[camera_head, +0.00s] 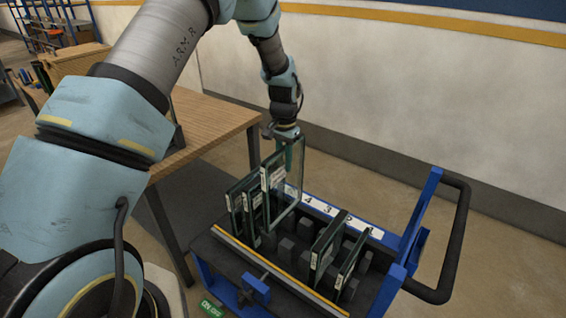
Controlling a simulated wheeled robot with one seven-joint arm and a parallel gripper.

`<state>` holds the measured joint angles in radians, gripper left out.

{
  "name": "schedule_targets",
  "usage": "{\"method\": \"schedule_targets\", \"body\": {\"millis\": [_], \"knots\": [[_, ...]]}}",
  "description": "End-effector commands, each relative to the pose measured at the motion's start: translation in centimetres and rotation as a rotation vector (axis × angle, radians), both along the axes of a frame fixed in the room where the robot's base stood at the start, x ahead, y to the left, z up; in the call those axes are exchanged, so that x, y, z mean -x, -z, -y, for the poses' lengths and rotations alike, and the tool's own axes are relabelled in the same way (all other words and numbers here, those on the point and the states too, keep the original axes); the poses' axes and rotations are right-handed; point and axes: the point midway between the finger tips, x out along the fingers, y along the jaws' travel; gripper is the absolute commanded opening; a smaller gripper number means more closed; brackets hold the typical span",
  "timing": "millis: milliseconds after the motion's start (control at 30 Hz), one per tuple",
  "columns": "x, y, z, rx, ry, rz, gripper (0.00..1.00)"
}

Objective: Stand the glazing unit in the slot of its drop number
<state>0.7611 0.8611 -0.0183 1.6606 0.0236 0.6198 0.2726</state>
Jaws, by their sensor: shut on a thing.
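My gripper (289,145) is shut on the top of a glazing unit (285,188), a clear pane with dark green edges. The unit is upright above or partly within the rack of a blue cart (433,188). I cannot tell whether its lower edge is inside a slot. A white label (278,176) on it is too small to read. The cart's white number strip (340,215) shows 4, 3, 2, 1 from left to right; its left end is behind the held unit. Two units (236,208) stand left of the held one, and two more (322,247) stand to the right.
Dark slot dividers (286,249) lie between the held unit and the right pair. A wooden table (205,122) stands close behind the cart to the left. The cart's black handle (462,240) rises at the right. A wall (400,100) runs behind.

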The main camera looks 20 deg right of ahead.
Motion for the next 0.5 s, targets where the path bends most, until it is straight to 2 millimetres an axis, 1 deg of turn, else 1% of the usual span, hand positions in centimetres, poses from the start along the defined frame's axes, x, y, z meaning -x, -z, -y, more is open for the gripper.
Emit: {"method": "schedule_targets", "body": {"millis": [500], "knots": [[-0.1,3.4,0.1,0.002,0.0,0.002,0.0]]}}
